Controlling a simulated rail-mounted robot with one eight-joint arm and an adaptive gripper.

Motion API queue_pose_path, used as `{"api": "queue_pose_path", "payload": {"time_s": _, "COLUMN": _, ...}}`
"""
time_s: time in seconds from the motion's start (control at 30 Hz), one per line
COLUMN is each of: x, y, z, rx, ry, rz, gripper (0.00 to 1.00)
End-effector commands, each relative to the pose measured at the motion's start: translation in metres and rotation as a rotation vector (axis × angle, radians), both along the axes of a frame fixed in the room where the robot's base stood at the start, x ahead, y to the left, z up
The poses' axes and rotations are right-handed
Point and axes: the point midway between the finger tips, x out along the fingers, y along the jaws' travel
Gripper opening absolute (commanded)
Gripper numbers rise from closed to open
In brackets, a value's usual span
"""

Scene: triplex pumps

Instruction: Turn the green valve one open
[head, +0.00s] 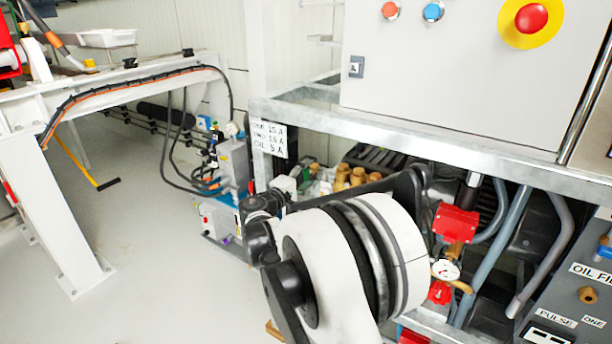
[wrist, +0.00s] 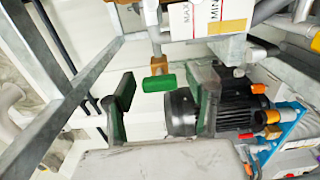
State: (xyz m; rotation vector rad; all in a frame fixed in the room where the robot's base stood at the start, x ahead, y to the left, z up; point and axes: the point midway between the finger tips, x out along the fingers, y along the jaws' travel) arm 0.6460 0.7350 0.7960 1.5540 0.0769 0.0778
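The green valve handle (wrist: 158,83) is a short green cylinder below a brass fitting (wrist: 157,64) on a vertical pipe, in the upper middle of the wrist view. My gripper (wrist: 162,92) is open, with one dark finger on each side of the handle in the picture. The handle appears beyond the fingertips, with visible gaps to both fingers; the exact depth is hard to tell. In the head view my arm covers the area around my gripper, and I cannot make out the green handle there.
A black motor (wrist: 186,112) lies close behind the right finger. Metal frame bars (wrist: 62,100) run along the left of the wrist view. In the head view, a grey control cabinet (head: 450,85) stands above the frame, with red valves (head: 455,222) and hoses on the right.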

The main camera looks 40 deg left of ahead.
Motion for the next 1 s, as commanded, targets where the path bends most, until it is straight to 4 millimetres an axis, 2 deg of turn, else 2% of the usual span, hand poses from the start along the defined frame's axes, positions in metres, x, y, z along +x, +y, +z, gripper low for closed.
{"api": "queue_pose_path", "payload": {"time_s": 0.17, "x": 0.000, "y": 0.000, "z": 0.000, "rx": 0.000, "ry": 0.000, "rz": 0.000, "gripper": 0.51}}
{"api": "queue_pose_path", "payload": {"time_s": 0.33, "x": -0.012, "y": -0.001, "z": 0.000, "rx": 0.000, "ry": 0.000, "rz": 0.001, "gripper": 0.51}}
{"api": "queue_pose_path", "payload": {"time_s": 0.8, "x": -0.097, "y": -0.009, "z": 0.000, "rx": 0.000, "ry": 0.000, "rz": 0.002, "gripper": 0.51}}
{"api": "queue_pose_path", "payload": {"time_s": 1.0, "x": -0.116, "y": -0.011, "z": 0.000, "rx": 0.000, "ry": 0.000, "rz": 0.001, "gripper": 0.51}}
